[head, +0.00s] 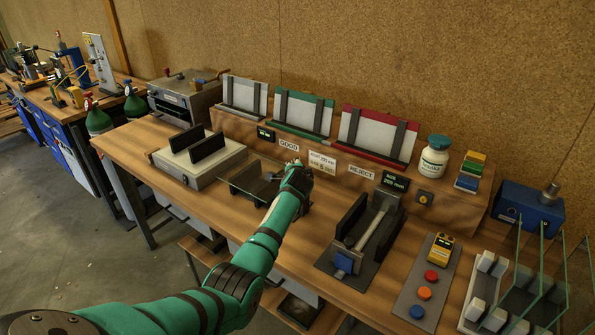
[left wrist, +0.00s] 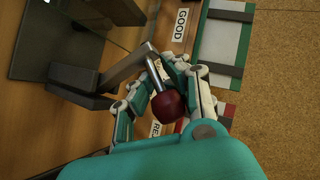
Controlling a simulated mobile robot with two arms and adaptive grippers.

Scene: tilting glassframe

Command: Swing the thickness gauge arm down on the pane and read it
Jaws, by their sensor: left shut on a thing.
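The thickness gauge shows in the left wrist view as a grey arm (left wrist: 128,68) with a thin metal rod ending in a dark red knob (left wrist: 168,104). My left gripper (left wrist: 166,90) is shut around this knob. In the head view my left gripper (head: 297,176) is beside the dark gauge stand (head: 250,181) and hides the knob. A clear pane (head: 262,172) seems to lie at that stand; its edges are hard to make out. How far the arm is tilted over the pane I cannot tell. My right gripper is not in view.
Behind are the GOOD label (head: 288,146), the REJECT label (head: 361,171) and a small display (head: 396,181). A white fixture with black jaws (head: 200,160) stands left. A clamp fixture (head: 362,240) and a button panel (head: 425,285) stand right. Upright glass panes (head: 545,255) are far right.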

